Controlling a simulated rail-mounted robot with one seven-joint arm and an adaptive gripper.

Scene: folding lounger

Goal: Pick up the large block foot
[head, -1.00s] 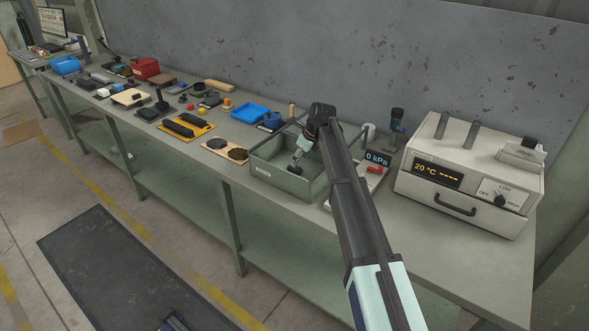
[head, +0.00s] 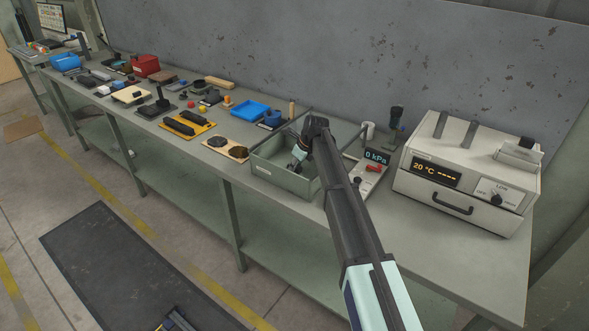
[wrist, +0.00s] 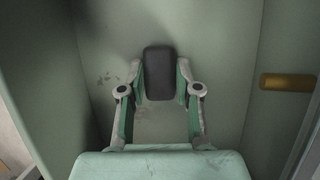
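The large block foot, a dark grey rounded block (wrist: 159,74), shows in the wrist view against the bare inside of a grey-green bin (wrist: 225,50). My gripper (wrist: 160,82) has one finger along each long side of the block, with the green pads against its edges and no clear gap. In the head view my gripper (head: 296,163) points down inside the bin (head: 285,180). The block is too small and too covered there to judge its height above the bin floor.
The bin walls stand close around my gripper. A brass-coloured cylinder (wrist: 288,81) shows at the right in the wrist view. An oven-like box (head: 465,180) stands to the right. A wooden board with dark pieces (head: 226,149) and a blue tray (head: 250,111) lie left of the bin.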

